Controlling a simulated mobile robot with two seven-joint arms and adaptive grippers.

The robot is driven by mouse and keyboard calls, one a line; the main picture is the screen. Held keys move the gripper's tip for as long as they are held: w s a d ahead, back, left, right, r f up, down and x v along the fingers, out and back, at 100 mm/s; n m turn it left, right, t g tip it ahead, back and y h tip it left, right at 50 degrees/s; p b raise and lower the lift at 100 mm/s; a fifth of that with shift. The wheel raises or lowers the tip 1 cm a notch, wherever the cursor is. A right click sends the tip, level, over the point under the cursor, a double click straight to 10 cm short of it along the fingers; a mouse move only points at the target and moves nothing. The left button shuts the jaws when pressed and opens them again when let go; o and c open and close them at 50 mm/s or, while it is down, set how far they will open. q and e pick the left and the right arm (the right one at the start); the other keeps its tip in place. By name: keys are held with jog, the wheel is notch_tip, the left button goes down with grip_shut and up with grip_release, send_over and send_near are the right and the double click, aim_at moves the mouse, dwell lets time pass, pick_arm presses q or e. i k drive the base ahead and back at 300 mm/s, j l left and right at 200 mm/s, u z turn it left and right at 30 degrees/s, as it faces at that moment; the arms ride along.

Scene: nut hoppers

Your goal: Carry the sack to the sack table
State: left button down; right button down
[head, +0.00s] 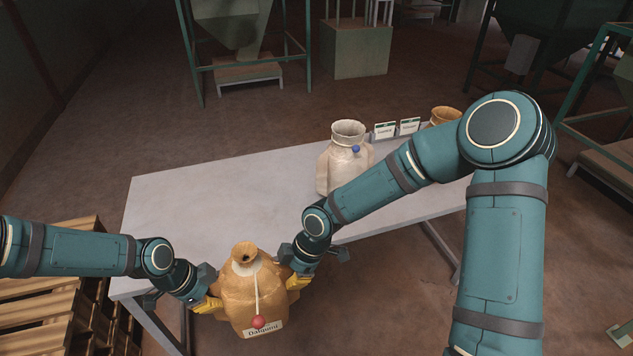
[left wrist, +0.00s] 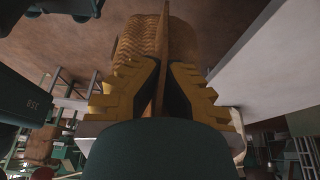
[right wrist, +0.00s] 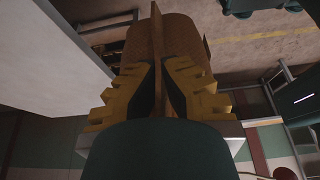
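A tan sack (head: 252,290) with an open, gathered neck, a red ball on a cord and a printed label hangs between my two grippers at the near edge of a long grey table (head: 190,190). My left gripper (head: 210,305) is closed on the sack's left side; in the left wrist view its yellow fingers pinch an edge of the woven sack (left wrist: 140,40). My right gripper (head: 298,281) is closed on the sack's right side; the right wrist view shows its fingers pinching another edge of the sack (right wrist: 180,42). Whether the sack's underside touches anything is hidden.
A pale sack (head: 345,165) with a blue ball and another tan sack (head: 446,115) stand on the table beside two small label cards (head: 385,131). Wooden pallets (head: 45,300) are stacked at the left. Green hopper frames (head: 240,40) stand behind. The table's left part is clear.

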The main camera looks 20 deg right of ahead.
aim_at(220, 223)
jog(key=i+j, duration=0.2)
jog(key=j, duration=0.15)
jog(key=i, duration=0.95)
